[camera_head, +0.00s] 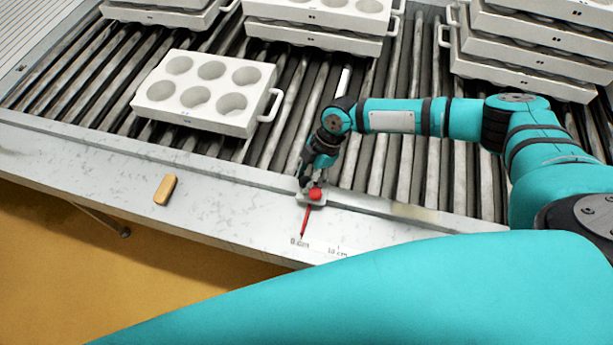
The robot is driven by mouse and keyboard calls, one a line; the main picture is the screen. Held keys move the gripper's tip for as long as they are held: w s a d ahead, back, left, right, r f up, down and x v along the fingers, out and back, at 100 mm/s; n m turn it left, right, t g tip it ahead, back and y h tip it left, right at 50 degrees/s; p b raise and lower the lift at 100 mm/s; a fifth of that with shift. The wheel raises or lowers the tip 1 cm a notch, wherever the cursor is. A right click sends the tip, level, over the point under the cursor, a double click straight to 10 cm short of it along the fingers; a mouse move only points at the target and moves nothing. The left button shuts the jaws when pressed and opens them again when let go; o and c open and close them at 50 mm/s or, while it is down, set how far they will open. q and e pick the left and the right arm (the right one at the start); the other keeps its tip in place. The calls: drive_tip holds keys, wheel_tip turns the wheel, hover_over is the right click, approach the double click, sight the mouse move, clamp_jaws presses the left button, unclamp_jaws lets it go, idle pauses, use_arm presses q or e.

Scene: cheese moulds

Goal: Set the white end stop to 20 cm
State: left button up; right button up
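The white end stop (343,82) is a bar lying along the rollers, partly hidden behind my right arm. At its near end, on the conveyor's front rail, sits a small pale carriage (311,199) with a red knob (316,194). A red pointer (306,222) runs from it toward the scale's 0 cm mark (299,243). The 10 cm mark (337,252) is to the right; no 20 cm mark shows. My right gripper (313,183) is down at the carriage, beside the red knob; its finger opening is unclear. My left gripper is out of view.
A white mould (207,92) with round cups lies on the rollers at left. Stacked moulds stand at the back middle (318,36) and right (525,60). A wooden-backed brush or block (165,189) lies on the front rail. My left arm covers the foreground.

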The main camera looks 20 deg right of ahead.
clamp_jaws()
drive_tip(key=s+d, duration=0.3)
drive_tip(key=d, duration=0.2)
drive_tip(key=s+d+p, duration=0.1)
drive_tip(key=s+d, duration=0.3)
drive_tip(key=d, duration=0.2)
drive_tip(key=s+d, duration=0.4)
drive_tip(key=d, duration=0.1)
drive_tip(key=shift+d, duration=0.3)
drive_tip(key=shift+o, duration=1.2)
unclamp_jaws()
drive_tip(key=shift+r, duration=0.1)
drive_tip(key=v, duration=1.2)
